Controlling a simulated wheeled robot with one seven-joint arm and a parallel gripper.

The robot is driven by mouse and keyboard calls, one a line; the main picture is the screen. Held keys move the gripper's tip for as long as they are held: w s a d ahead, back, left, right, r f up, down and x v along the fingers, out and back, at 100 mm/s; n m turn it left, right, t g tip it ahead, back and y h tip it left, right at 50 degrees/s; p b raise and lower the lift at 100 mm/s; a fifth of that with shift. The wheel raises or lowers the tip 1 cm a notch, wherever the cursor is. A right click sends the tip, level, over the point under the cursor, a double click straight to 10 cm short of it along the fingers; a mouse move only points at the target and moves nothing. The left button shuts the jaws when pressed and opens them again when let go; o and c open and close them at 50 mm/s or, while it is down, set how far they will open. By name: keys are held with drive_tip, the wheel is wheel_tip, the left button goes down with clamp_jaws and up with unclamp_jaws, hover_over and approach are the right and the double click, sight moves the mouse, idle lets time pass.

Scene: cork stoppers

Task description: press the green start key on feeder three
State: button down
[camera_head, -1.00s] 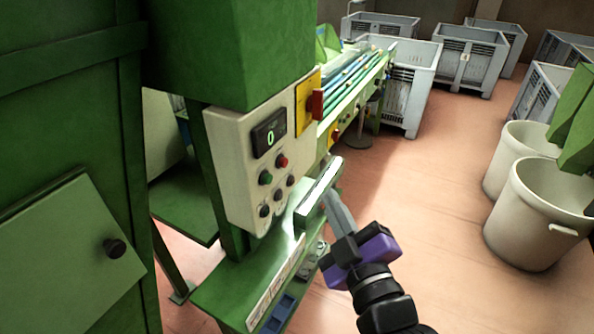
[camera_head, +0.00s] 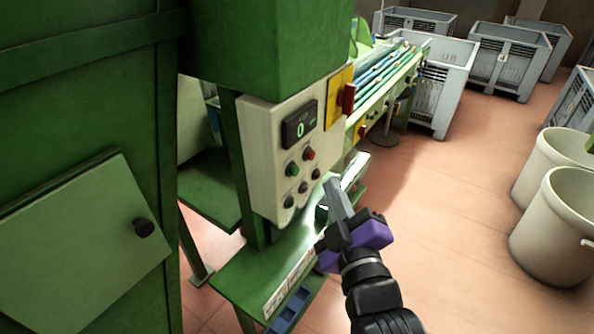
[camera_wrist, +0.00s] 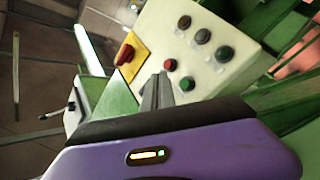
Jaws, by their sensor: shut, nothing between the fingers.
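A pale control panel (camera_head: 262,150) on a green machine carries a green key (camera_head: 293,169), with a red key (camera_head: 309,153) to its upper right. Several dark keys (camera_head: 303,187) sit below them. My gripper (camera_head: 331,182) is shut and empty, its tip in front of the panel's lower right edge, apart from the green key in the picture. In the wrist view the shut fingers (camera_wrist: 158,78) point at the panel; the red key (camera_wrist: 170,65) is just beyond the tip and the green key (camera_wrist: 187,84) just right of the fingers. I see no feeder number.
A display (camera_head: 299,125) reads 0 above the keys. A red switch on a yellow plate (camera_head: 338,97) juts out at the panel's upper right. A green ledge (camera_head: 240,275) lies below. Pale bins (camera_head: 560,215) stand right; the floor between is clear.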

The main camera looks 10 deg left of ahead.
drive_tip(key=shift+w+a, duration=0.25)
drive_tip(key=shift+a, duration=0.4)
drive_tip(key=shift+w+a, duration=0.25)
drive_tip(key=shift+a, duration=0.45)
drive_tip(key=shift+w+a, duration=0.25)
drive_tip(key=shift+a, duration=0.4)
drive_tip(key=shift+a, duration=0.1)
idle(0.5)
drive_tip(key=shift+w+a+b, duration=0.15)
drive_tip(key=shift+a+b, duration=0.15)
drive_tip(key=shift+w+a, duration=0.1)
drive_tip(key=shift+a, duration=0.3)
idle(0.7)
drive_tip(key=shift+d, duration=0.1)
drive_tip(key=shift+s+d+p, duration=0.3)
drive_tip(key=shift+d+p, duration=0.05)
drive_tip(key=shift+d, duration=0.35)
drive_tip(key=shift+s+d+p, duration=0.3)
drive_tip(key=shift+d, duration=0.5)
drive_tip(key=shift+s+d+p, duration=0.25)
drive_tip(key=shift+d, duration=0.55)
drive_tip(key=shift+s+d+p, duration=0.3)
drive_tip(key=shift+d, duration=0.5)
